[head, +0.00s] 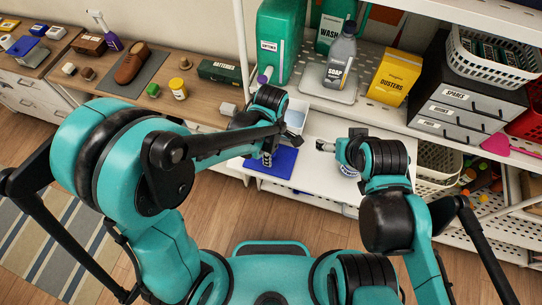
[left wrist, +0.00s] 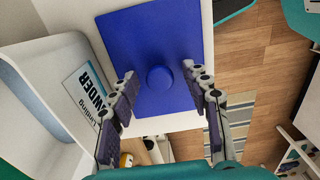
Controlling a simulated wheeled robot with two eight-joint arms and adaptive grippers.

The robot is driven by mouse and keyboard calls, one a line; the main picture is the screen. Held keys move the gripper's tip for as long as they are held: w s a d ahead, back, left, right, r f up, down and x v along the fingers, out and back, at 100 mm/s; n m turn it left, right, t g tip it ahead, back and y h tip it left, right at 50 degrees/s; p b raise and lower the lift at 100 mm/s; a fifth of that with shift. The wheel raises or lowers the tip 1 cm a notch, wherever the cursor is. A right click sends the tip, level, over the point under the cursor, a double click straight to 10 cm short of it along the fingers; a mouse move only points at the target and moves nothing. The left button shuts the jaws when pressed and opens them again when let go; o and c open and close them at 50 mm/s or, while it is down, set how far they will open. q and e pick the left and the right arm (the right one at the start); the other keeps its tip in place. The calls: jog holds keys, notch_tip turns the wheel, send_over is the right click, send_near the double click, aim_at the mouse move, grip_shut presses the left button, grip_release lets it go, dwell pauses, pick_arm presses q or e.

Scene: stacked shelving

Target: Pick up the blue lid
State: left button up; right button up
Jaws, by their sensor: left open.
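The blue lid (head: 284,163) is a flat square plate lying on the white shelf board. In the left wrist view the left gripper (left wrist: 160,80) is open, with one finger on each side of the knob and visible gaps. My right gripper (head: 324,146) is over the white board, right of the lid; its jaw gap is too small to judge.
A white bin (head: 296,116) stands behind the lid; in the left wrist view the labelled bin (left wrist: 50,90) is close on the left. A soap bottle (head: 341,58), a yellow dusters box (head: 394,77) and dark drawers (head: 455,98) stand at the back. The board between the grippers is clear.

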pick_arm(q)
jog(key=c, duration=1.1)
